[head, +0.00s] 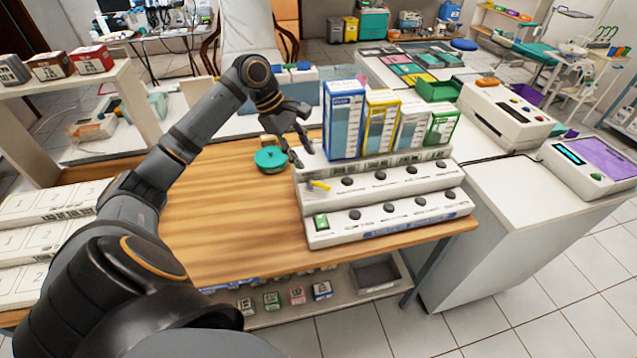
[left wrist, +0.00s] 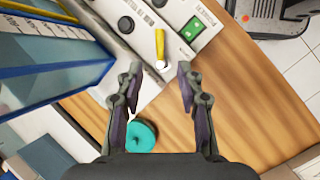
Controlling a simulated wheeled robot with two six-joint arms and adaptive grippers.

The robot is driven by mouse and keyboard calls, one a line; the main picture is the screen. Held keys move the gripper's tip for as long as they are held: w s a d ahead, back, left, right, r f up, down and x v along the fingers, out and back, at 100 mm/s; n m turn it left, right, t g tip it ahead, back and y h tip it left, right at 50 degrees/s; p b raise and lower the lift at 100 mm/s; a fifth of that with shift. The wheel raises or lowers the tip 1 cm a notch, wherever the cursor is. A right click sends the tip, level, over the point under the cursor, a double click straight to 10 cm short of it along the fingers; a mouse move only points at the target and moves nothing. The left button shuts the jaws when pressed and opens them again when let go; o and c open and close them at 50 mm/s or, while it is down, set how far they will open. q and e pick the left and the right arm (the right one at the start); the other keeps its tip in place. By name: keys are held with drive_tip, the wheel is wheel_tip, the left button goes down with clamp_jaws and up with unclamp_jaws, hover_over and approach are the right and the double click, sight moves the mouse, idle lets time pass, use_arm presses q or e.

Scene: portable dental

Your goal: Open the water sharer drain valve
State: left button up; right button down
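The water sharer (head: 385,200) is a white stepped unit with several black knobs, on the wooden table's right end. Its yellow valve handle (head: 320,185) sticks out at the upper step's left end. In the left wrist view the yellow handle (left wrist: 160,43) lies ahead of and between my fingertips, with a round white end nearest me. My left gripper (head: 292,143) is above the unit's left rear corner, open and empty, apart from the handle. In the left wrist view its two fingers (left wrist: 160,82) are spread wide. My right gripper is not in view.
A teal round object (head: 271,160) sits on the table left of the unit. Blue, yellow, white and green boxes (head: 344,120) stand behind the unit, close to my left gripper. A green switch (head: 321,221) is on the lower step. The wooden tabletop (head: 215,220) has free room.

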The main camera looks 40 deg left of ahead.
sight(322, 184)
use_arm(q)
drive_tip(key=x, duration=1)
clamp_jaws()
